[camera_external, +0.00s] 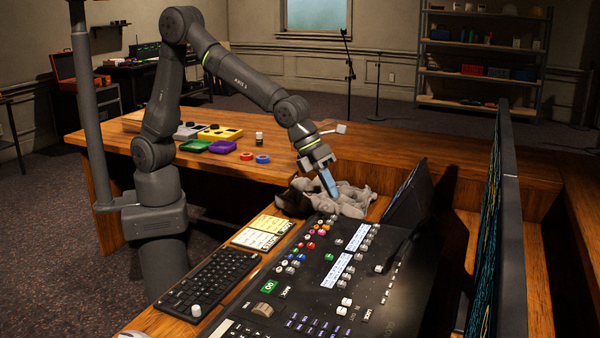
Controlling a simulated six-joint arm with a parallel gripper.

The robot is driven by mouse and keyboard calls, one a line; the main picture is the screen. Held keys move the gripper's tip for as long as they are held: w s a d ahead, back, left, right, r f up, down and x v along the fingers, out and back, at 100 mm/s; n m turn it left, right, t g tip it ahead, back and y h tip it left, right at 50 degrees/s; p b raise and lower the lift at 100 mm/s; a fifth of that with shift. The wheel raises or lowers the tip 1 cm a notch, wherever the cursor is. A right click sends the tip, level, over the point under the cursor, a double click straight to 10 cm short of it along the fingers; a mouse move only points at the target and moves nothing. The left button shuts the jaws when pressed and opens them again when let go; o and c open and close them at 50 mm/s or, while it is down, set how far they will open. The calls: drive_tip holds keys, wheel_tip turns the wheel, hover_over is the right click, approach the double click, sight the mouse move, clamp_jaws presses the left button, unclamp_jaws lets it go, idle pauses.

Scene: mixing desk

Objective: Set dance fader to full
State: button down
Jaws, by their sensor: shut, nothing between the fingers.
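The mixing desk (300,300) is a dark console with rows of small coloured buttons and pale label strips, at the lower middle of the external view. The dance fader cannot be picked out at this size. My gripper (331,190) points down over the far end of the desk, beside a crumpled grey cloth. Its blue fingers are shut with nothing between them. Whether the fingertips touch the desk or the cloth cannot be told.
The grey cloth (352,203) lies at the desk's far end. A black keyboard (210,284) and yellow and white note cards (262,233) lie left of the desk. Monitors (508,230) stand on the right. Coloured trays (221,146) and tape rolls (262,159) sit on the wooden table behind.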

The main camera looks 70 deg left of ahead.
drive_tip(key=w+a+r+n+g+h, duration=0.25)
drive_tip(key=a+n, duration=0.25)
drive_tip(key=n, duration=0.4)
drive_tip(key=shift+g, duration=0.45)
drive_tip(key=f, duration=0.5)
drive_tip(key=shift+s+d, duration=0.25)
drive_tip(key=shift+d, duration=0.1)
drive_tip(key=shift+f, duration=0.1)
approach(356, 240)
drive_tip(key=d+f, duration=0.1)
drive_tip(key=s+d+f, duration=0.1)
drive_tip(key=f, duration=0.1)
drive_tip(key=s+f, duration=0.1)
drive_tip(key=shift+s+d+f, duration=0.25)
drive_tip(key=shift+d, duration=0.15)
drive_tip(key=shift+w+d, duration=1.1)
drive_tip(key=shift+d, duration=0.05)
drive_tip(key=shift+w+d, duration=0.3)
drive_tip(key=shift+w, duration=0.05)
drive_tip(key=shift+w, duration=0.1)
